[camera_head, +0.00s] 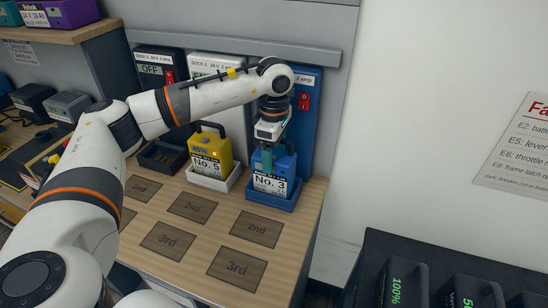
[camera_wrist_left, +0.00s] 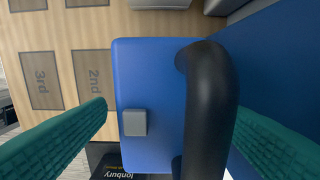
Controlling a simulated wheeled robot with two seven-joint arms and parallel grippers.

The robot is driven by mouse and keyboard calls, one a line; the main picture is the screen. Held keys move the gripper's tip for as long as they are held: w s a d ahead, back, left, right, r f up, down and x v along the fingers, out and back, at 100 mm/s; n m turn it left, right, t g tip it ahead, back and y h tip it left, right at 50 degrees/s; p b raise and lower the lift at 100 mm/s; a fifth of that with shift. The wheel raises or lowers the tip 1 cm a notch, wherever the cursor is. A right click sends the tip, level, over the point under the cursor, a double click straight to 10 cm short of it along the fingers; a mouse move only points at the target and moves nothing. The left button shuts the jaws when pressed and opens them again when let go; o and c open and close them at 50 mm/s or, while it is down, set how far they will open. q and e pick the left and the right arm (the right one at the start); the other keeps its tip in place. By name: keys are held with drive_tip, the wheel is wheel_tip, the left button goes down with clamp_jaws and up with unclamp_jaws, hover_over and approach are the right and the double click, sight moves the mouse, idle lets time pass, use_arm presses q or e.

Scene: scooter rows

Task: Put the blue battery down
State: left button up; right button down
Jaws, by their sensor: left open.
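The blue battery (camera_head: 288,165), labelled No. 3, stands upright in the blue dock tray (camera_head: 284,205) at the right end of the bench. My left gripper (camera_head: 267,158) is directly above it, pointing down. In the left wrist view the battery's blue top (camera_wrist_left: 150,75) and black handle (camera_wrist_left: 210,110) lie between my two teal fingers (camera_wrist_left: 170,112). The fingers are spread apart, one on each side of the handle. The gripper partly hides the handle in the head view. My right gripper is not in view.
A yellow battery (camera_head: 213,150), No. 5, sits in a white tray (camera_head: 222,183) to the left. Beyond it is an empty black tray (camera_head: 162,157). Grey marked pads (camera_head: 256,229) in front are bare. Black charger units (camera_head: 405,285) stand lower right.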

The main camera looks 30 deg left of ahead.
sight(304, 102)
use_arm(q)
wheel_tip(304, 102, up, 10)
idle(0.3)
idle(0.4)
